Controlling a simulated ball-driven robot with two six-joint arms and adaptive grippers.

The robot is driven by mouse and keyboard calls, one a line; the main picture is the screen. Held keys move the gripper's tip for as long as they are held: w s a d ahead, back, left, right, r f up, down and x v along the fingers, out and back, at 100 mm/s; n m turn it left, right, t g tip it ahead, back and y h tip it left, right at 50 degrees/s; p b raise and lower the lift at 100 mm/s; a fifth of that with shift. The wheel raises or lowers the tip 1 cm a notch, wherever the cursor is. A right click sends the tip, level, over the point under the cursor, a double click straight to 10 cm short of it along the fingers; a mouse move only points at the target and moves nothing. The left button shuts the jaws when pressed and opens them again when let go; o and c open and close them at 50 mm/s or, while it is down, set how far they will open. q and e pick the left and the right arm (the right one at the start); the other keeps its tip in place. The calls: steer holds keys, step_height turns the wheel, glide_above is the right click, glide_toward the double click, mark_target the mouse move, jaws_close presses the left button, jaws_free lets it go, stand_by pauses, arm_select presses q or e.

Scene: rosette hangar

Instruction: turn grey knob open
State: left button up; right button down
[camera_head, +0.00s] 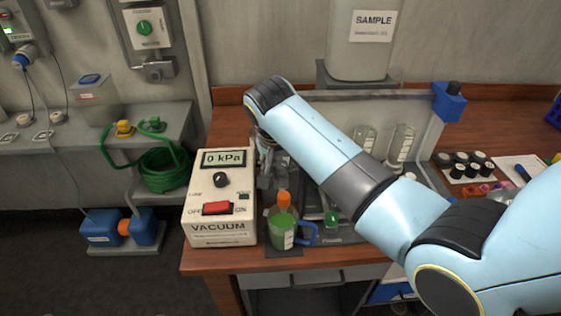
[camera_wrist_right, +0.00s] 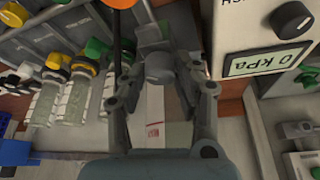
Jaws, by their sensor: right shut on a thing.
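My right gripper (camera_wrist_right: 157,72) is shut on a grey knob (camera_wrist_right: 159,68), which sits between its two fingertips in the right wrist view. In the head view the right arm reaches in from the right, and its gripper (camera_head: 265,165) is mostly hidden behind the wrist, just right of the vacuum box. The knob cannot be made out clearly in the head view. How far it is turned cannot be told. My left gripper is in neither view.
The white vacuum box (camera_head: 222,237) reads 0 kPa and stands close left of the gripper. Capped vials (camera_wrist_right: 88,92) are near the gripper. A SAMPLE tank (camera_head: 362,52) stands behind.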

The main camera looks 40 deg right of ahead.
steer(key=c, duration=1)
jaws_free()
steer(key=v, duration=1.2)
